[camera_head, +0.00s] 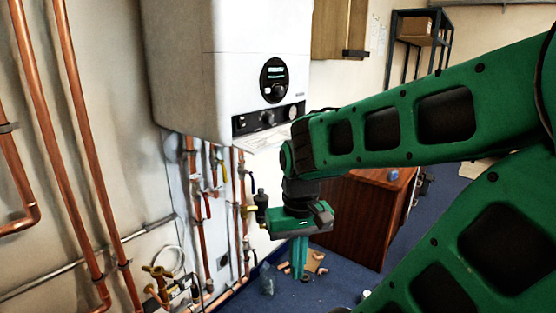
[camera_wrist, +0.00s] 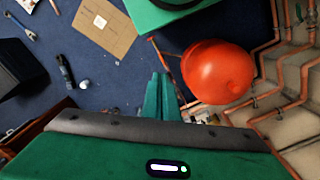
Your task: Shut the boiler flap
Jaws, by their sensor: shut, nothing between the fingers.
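The white boiler (camera_head: 255,60) hangs on the wall in the head view, with a round display on its front. Along its lower edge is a dark control strip (camera_head: 268,118) with knobs, uncovered. A pale flap (camera_head: 264,140) juts out below the strip, hanging open; my arm hides its right end. My gripper (camera_head: 299,272) points down below and to the right of the boiler, well under the flap and apart from it. Its green fingers are together and empty, as the wrist view also shows (camera_wrist: 160,85). The flap is not visible in the wrist view.
Copper pipes (camera_head: 207,215) and valves run down the wall left of my gripper. A brown cabinet (camera_head: 350,215) stands behind it. The wrist view shows a red rounded vessel (camera_wrist: 217,72) beside the fingers and cardboard (camera_wrist: 105,28) on the blue floor.

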